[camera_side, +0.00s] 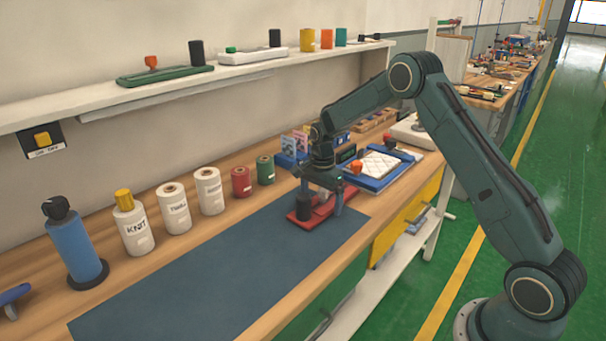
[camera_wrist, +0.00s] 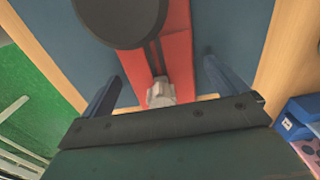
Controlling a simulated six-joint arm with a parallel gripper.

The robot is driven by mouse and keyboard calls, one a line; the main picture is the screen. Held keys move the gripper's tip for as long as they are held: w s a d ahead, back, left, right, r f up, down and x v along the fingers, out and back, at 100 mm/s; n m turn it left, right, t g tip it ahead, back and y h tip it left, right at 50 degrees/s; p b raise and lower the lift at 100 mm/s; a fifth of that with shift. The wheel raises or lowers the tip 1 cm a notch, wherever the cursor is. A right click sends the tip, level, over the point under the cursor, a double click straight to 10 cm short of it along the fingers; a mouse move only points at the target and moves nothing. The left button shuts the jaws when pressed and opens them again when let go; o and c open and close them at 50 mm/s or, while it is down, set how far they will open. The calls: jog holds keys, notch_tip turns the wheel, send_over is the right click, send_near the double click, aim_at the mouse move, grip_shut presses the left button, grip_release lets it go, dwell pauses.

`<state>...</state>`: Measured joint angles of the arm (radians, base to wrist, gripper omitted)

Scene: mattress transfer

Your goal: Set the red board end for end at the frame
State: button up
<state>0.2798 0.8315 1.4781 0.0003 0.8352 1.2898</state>
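The red board (camera_side: 323,209) lies flat on the dark blue mat at its far end. A black round knob (camera_side: 304,208) stands on the board's near part; it also shows at the top of the wrist view (camera_wrist: 120,18). A small grey fitting (camera_wrist: 160,93) sits on the board close to my gripper. My gripper (camera_side: 322,192) points down over the board. In the wrist view its two fingers are spread, one on each side of the board (camera_wrist: 178,50), with gaps between. The blue frame (camera_side: 375,184) with a white quilted pad (camera_side: 377,164) lies just beyond the mat.
The mat (camera_side: 215,275) is bare on its near side. A row of white spools (camera_side: 173,208), a red spool (camera_side: 241,182), a green spool (camera_side: 265,170) and a blue bottle (camera_side: 74,242) stands along the wall side. A shelf (camera_side: 200,85) hangs above the bench.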

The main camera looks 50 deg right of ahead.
aim_at(321, 191)
notch_tip(321, 191, up, 11)
jog(key=shift+r, duration=0.65)
dwell(0.4)
jog(key=shift+r, duration=0.1)
dwell(0.4)
jog(key=s+a+r+n+t, duration=0.1)
jog(key=s+a+r+n, duration=0.35)
jog(key=s+r, duration=0.3)
jog(key=s+a+r+n+t, duration=0.2)
jog(key=s+a+r+n, duration=0.25)
jog(key=s+r, duration=0.3)
jog(key=s+a+f+n+t, duration=0.1)
jog(key=s+a+n, duration=0.2)
jog(key=s, duration=0.6)
jog(key=s+a+f+n+t, duration=0.1)
jog(key=s+a+n, duration=0.2)
jog(key=s+n, duration=0.3)
jog(key=s, duration=0.4)
jog(key=shift+f+t, duration=0.3)
jog(key=shift+f, duration=0.05)
